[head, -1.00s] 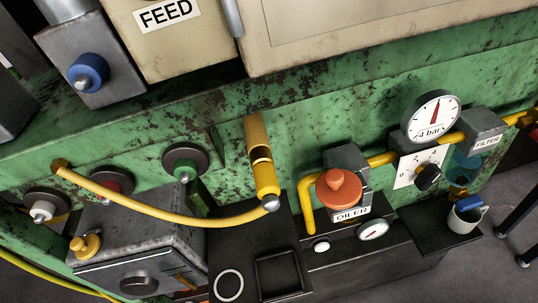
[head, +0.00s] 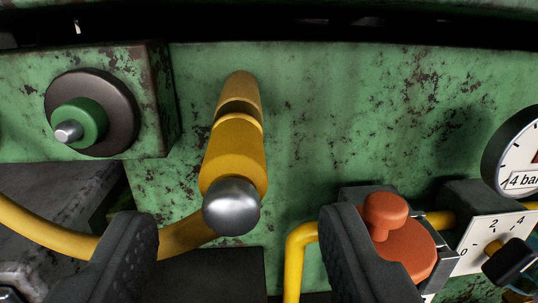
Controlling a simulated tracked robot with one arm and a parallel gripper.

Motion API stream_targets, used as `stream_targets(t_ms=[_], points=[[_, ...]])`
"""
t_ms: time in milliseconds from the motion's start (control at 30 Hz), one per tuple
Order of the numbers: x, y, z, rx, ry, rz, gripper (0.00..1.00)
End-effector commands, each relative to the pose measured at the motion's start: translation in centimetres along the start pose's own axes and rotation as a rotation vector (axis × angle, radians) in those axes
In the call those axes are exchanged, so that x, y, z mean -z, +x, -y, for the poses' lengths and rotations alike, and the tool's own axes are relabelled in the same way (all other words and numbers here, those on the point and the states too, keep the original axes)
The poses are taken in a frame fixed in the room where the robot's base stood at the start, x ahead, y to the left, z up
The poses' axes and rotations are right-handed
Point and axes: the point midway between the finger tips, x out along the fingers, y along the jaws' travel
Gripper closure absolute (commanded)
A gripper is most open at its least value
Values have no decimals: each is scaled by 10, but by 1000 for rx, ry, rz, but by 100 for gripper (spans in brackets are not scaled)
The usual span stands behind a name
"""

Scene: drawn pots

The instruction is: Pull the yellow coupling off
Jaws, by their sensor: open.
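The yellow coupling (head: 236,158) points out from the green machine wall in the middle of the head view. A silver rounded end (head: 232,207) caps its near side, and a dark gap separates it from the yellow piece (head: 240,90) behind. A yellow hose (head: 190,236) runs from the coupling to the lower left. My gripper (head: 238,240) is open, with one dark finger at lower left and the other at lower right. The coupling's silver end shows between and above the fingers, and the gripper does not hold it. The left finger covers part of the hose.
A green knob (head: 80,122) with a silver tip sits at left on a dark round plate. At right are an orange-red knob (head: 405,245), a yellow pipe (head: 296,262), a dial plate (head: 492,243) and a pressure gauge (head: 518,155). Green wall (head: 330,110) is bare right of the coupling.

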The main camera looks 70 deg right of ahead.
Motion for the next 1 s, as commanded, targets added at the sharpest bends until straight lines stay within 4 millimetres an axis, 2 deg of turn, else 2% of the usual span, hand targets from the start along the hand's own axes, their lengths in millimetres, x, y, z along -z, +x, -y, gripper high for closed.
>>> stream_targets(t_ms=[267,700,1000], points=[[-1,8,3,4,0,0,48],[0,60,4,7,-2,3,48],[1,84,4,7,2,-1,48]])
